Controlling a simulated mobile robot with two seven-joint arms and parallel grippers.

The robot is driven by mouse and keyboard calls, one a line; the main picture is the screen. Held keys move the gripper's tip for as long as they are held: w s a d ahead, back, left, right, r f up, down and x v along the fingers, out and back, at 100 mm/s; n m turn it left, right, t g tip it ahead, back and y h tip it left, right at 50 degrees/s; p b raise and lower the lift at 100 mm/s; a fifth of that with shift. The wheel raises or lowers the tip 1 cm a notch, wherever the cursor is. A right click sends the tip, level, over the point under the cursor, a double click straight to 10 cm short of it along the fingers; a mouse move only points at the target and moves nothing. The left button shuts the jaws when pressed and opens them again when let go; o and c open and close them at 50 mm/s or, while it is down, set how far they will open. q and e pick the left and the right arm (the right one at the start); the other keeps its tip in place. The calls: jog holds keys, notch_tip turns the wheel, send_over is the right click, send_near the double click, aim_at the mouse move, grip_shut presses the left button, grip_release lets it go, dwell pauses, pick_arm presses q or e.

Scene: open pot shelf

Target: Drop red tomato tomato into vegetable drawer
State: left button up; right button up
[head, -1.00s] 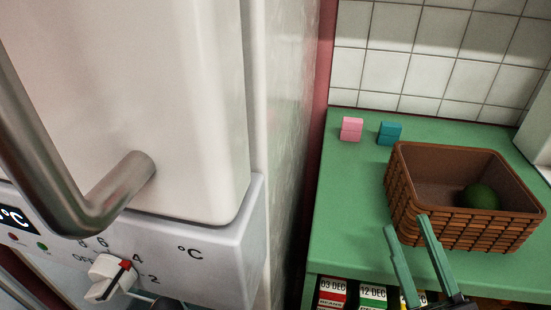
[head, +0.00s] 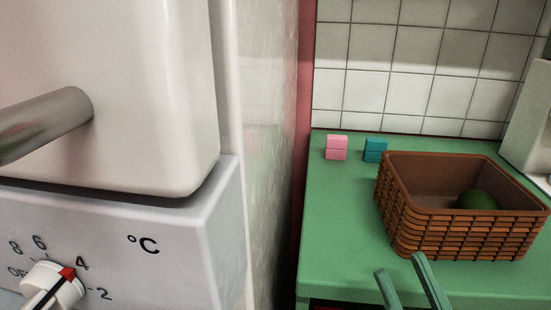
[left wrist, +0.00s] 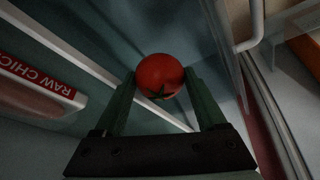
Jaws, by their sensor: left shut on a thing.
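A red tomato (left wrist: 160,76) with a green stem top shows in the left wrist view. My left gripper (left wrist: 162,86) has its two green fingers on either side of it and is shut on it. The tomato is held over a dim, blue-grey space with pale edges. I cannot tell which surface there is the vegetable drawer. My left gripper is out of the head view. My right gripper (head: 401,266) shows at the bottom of the head view, its green fingers apart and empty, in front of the brown basket.
The white fridge (head: 110,90) with its dial (head: 52,284) fills the left of the head view. A green counter (head: 340,220) holds a woven basket (head: 455,235) with a green round item (head: 477,199), a pink block (head: 336,148) and a teal block (head: 375,150). A "RAW CHIC" label (left wrist: 38,75) shows at left in the wrist view.

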pick_arm(q)
jog(key=o, duration=1.4)
jog(key=shift+r, duration=0.1)
pick_arm(e)
jog(key=shift+r, duration=0.1)
notch_tip(320, 180, up, 6)
jog(key=n+p, duration=0.1)
jog(key=p, duration=0.5)
jog(key=w+f+m+h, duration=0.1)
jog(key=f+h, duration=0.1)
jog(key=w+d+f+m+h+p, duration=0.1)
jog(key=w+f+m+h, duration=0.1)
jog(key=shift+w+f+h, duration=0.1)
jog(key=shift+f+h, duration=0.05)
jog(key=shift+h, duration=0.15)
jog(key=shift+w+d+f+m+h, duration=0.1)
jog(key=shift+w+f+m+h, duration=0.25)
jog(key=shift+f+m, duration=0.15)
pick_arm(q)
jog(key=v, duration=1.2)
jog(key=shift+r, duration=0.2)
jog(key=shift+s, duration=0.1)
